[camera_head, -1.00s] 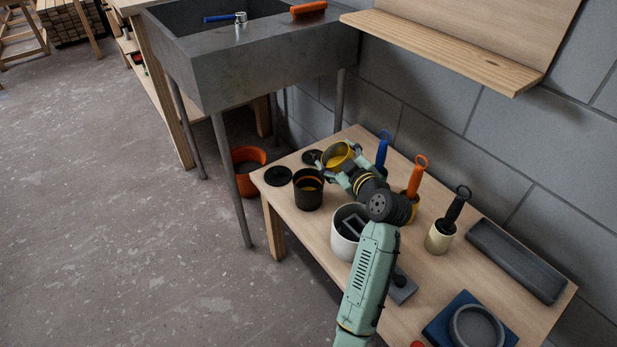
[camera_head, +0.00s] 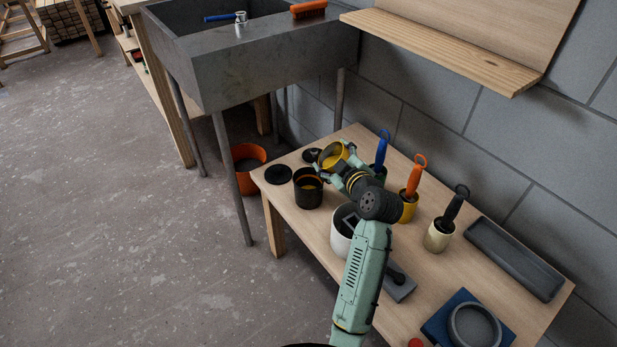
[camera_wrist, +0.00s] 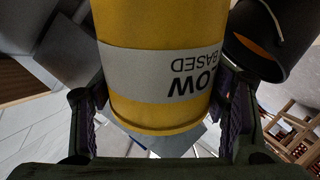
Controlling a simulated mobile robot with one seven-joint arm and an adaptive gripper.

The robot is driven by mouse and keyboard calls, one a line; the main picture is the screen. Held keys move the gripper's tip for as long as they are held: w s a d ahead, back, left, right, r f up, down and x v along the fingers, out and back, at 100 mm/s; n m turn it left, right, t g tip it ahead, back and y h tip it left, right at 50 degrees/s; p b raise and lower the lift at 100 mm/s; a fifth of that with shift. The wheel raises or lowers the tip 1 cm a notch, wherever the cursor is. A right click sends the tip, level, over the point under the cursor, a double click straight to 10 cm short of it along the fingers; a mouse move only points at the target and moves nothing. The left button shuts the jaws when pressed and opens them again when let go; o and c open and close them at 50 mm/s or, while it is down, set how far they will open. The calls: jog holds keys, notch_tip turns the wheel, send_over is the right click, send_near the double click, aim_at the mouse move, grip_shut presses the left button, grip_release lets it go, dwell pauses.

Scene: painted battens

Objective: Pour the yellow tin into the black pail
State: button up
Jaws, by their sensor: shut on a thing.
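The yellow tin (camera_head: 334,157) is held by my gripper (camera_head: 338,168) above the table, tilted, with its open mouth toward the black pail. In the wrist view the tin (camera_wrist: 165,85) fills the middle between my two fingers (camera_wrist: 160,120), its lettered label upside down. The black pail (camera_head: 308,194) stands upright on the table, just left of and below the tin. Yellow shows inside the pail. The pail (camera_wrist: 262,42) also shows at the upper right of the wrist view, with an orange-yellow patch inside. I cannot see a stream between tin and pail.
A white pot (camera_head: 342,232) stands near my arm. Brushes stand in small tins, one with a blue handle (camera_head: 382,147), one orange (camera_head: 415,175) and one black (camera_head: 456,203). Black lids (camera_head: 278,175) lie left. A grey tray (camera_head: 516,259) lies right. An orange bucket (camera_head: 247,168) is on the floor.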

aim_at(320, 163)
jog(key=shift+a, duration=0.1)
jog(key=shift+a+r+n+g+h+p, duration=0.2)
jog(key=shift+n+h+p, duration=0.25)
jog(key=shift+n+p, duration=0.3)
jog(key=shift+a+r+n+g+h+p, duration=0.1)
jog(key=shift+a+r+n+h+p, duration=0.3)
jog(key=shift+n+p, duration=0.3)
dwell(2.1)
jog(key=shift+a+f+n+h, duration=0.1)
jog(key=shift+f+n+h, duration=0.35)
jog(key=shift+f+n, duration=0.15)
dwell(1.4)
jog(key=shift+a+r+n+h, duration=0.2)
jog(key=shift+a+n+h, duration=0.45)
jog(key=shift+a, duration=0.3)
dwell(1.4)
